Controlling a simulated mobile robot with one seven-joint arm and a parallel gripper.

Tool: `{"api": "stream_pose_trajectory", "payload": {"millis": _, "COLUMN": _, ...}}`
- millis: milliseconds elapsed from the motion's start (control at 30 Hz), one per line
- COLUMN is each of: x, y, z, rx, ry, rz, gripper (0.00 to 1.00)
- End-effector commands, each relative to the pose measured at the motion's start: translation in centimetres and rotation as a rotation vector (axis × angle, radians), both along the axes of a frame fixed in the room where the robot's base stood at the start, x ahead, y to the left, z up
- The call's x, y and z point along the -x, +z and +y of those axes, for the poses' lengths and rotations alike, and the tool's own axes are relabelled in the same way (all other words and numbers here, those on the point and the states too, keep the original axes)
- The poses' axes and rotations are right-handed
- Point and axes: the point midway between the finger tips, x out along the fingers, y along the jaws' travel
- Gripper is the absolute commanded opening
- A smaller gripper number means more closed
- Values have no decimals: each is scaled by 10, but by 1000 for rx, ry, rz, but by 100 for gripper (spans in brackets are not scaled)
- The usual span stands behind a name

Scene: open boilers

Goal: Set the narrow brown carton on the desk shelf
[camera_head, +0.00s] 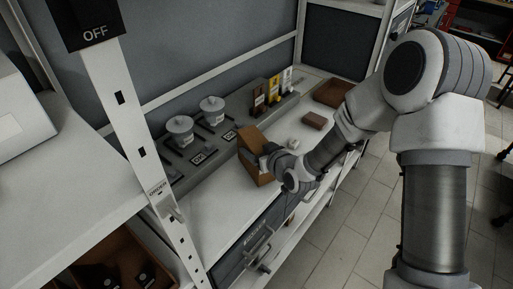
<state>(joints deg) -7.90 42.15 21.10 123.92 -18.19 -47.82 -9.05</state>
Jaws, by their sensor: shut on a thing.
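The narrow brown carton (251,158) is upright, a little tilted, over the white desk surface (208,213), left of my gripper. My gripper (270,160) is shut on the carton from its right side; the fingers are mostly hidden by the carton and the wrist. I cannot tell whether the carton's bottom touches the desk. The grey raised shelf (176,186) runs along the back of the desk, just behind the carton.
Two lidded grey pots (212,109) and several small dark labels stand on the shelf. Brown and yellow packs (272,90) stand at its far end. A small brown box (314,120), a white item (293,143) and a brown tray (332,93) lie right. A white post (132,128) rises in front.

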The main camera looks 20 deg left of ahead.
Motion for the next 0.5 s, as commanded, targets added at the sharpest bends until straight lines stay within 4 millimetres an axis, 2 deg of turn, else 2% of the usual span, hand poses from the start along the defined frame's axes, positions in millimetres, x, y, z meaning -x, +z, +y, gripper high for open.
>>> {"api": "stream_pose_trajectory", "payload": {"millis": 500, "x": -1, "y": -9, "z": 0, "rx": -1, "ry": 0, "rz": -4, "gripper": 0}}
